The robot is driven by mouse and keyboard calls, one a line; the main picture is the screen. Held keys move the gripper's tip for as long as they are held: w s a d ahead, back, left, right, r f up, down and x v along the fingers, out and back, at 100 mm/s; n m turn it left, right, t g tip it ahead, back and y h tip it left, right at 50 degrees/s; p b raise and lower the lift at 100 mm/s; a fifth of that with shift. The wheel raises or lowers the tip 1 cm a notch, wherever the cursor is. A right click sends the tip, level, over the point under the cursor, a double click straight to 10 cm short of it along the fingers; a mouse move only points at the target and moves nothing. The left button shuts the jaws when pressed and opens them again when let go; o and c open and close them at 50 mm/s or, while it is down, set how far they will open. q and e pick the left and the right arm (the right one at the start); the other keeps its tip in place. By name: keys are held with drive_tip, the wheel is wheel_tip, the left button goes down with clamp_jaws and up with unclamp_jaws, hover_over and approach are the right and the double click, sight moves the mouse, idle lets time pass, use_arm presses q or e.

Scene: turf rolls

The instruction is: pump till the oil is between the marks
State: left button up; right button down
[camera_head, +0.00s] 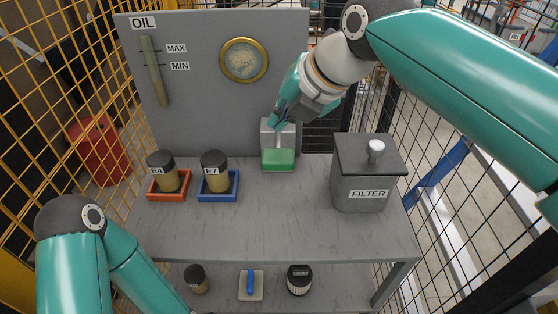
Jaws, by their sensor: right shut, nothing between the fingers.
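The oil gauge (157,83) is a slanted tube on the grey panel marked OIL, with MAX (176,48) and MIN (180,66) labels beside it. The exact oil level is too small to tell. A grey and green block (278,160) that looks like the pump stands at the back of the table against the panel. My right gripper (279,121) is shut and empty at the top of this block, pointing down; I cannot tell whether it touches. My left arm shows at the lower left, but its gripper is out of view.
A jar (163,176) sits in a red tray (169,196), and jar E7 (214,178) in a blue tray (218,196). The FILTER box (362,179) stands at right. The lower shelf holds a jar, a blue-handled item (250,284) and a dark round part. The table's front middle is clear.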

sight(281, 162)
use_arm(q)
drive_tip(key=shift+f+b, duration=0.5)
drive_tip(key=shift+f, duration=0.4)
use_arm(e)
drive_tip(key=shift+s+f, duration=0.2)
drive_tip(key=shift+f, duration=0.7)
use_arm(q)
drive_tip(key=shift+f, duration=0.25)
use_arm(e)
drive_tip(key=shift+s+f, duration=0.1)
drive_tip(key=shift+f, duration=0.25)
use_arm(q)
drive_tip(key=shift+f+b, duration=2.7)
drive_tip(key=shift+b, duration=0.3)
use_arm(e)
drive_tip(key=shift+s+f, duration=0.2)
drive_tip(key=shift+f, duration=0.8)
drive_tip(key=shift+s+f, duration=0.25)
drive_tip(key=shift+f, duration=0.75)
drive_tip(key=shift+s+f, duration=0.2)
drive_tip(key=shift+f, duration=0.8)
use_arm(q)
drive_tip(key=shift+r, duration=0.1)
use_arm(e)
drive_tip(key=shift+r, duration=0.1)
